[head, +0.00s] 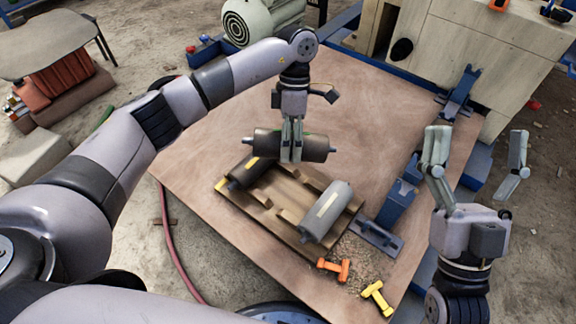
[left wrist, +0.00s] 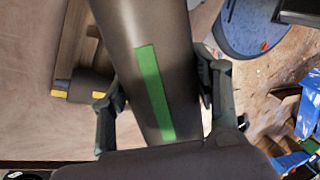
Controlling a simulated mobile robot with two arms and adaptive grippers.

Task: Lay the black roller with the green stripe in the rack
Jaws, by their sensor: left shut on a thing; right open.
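The black roller (head: 316,148) with the green stripe is held across my left gripper (head: 291,158), above the far side of the wooden rack (head: 283,204). In the left wrist view the roller (left wrist: 128,28) with its green stripe (left wrist: 155,95) lies between the two fingers of my left gripper (left wrist: 163,105). A dark roller with a yellow stripe (head: 256,170) lies in the rack's left part. A grey roller with a pale stripe (head: 328,212) lies at its right. Between them the rack shows bare wood. My right gripper (head: 478,148) is open and empty, off to the right.
The rack stands on a large brown board (head: 215,140). An orange tool (head: 335,268) and a yellow tool (head: 377,297) lie in front of it. Blue metal brackets (head: 398,203) stand to its right. A pale wooden cabinet (head: 480,60) is behind. The board's left side is clear.

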